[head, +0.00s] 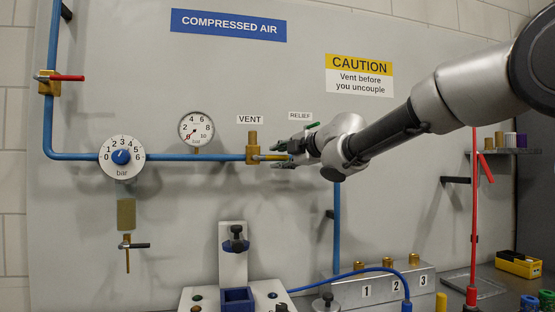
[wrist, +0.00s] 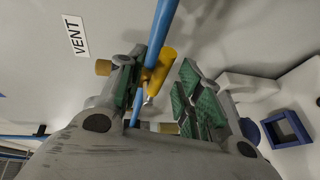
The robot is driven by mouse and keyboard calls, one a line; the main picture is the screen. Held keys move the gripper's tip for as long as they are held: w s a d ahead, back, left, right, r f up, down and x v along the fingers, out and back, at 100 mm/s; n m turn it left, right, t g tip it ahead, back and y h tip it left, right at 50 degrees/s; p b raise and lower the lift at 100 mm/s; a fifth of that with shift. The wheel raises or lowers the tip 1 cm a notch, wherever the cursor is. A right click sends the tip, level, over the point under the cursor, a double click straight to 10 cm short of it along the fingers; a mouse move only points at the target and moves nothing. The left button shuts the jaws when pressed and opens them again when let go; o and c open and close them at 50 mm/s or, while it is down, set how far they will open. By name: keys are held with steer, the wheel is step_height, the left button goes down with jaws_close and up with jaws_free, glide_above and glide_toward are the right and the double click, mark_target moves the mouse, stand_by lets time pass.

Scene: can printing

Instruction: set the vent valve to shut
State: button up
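The vent valve (head: 252,148) is a brass body on the blue pipe, under the VENT label (head: 250,120). Its yellow handle (head: 268,157) points right, along the pipe. My gripper (head: 281,156) comes in from the right, with one finger above the handle and one below. In the wrist view, the yellow handle (wrist: 160,72) lies between the green finger pads, close to the left one; I cannot tell whether it touches. The right finger is clearly apart from it. The gripper is open. My wrist hides part of the pipe right of the valve.
A pressure gauge (head: 196,131) left of the valve has its needle near 0. A green part (head: 313,125) shows by the RELIEF label (head: 300,116), just above my gripper. A regulator dial (head: 121,157) is farther left.

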steer(key=shift+x, duration=1)
jaws_close()
steer(key=s+a+f+m+t, duration=0.1)
steer(key=a+f+m+t, duration=0.2)
steer(key=m, duration=0.6)
steer(key=a+f+m+t, duration=0.3)
steer(key=m+t, duration=0.1)
steer(key=m, duration=0.6)
steer(key=shift+s+a+f+m+t, duration=0.25)
steer(key=shift+s+f+m+t, duration=0.05)
steer(key=shift+s+f, duration=0.1)
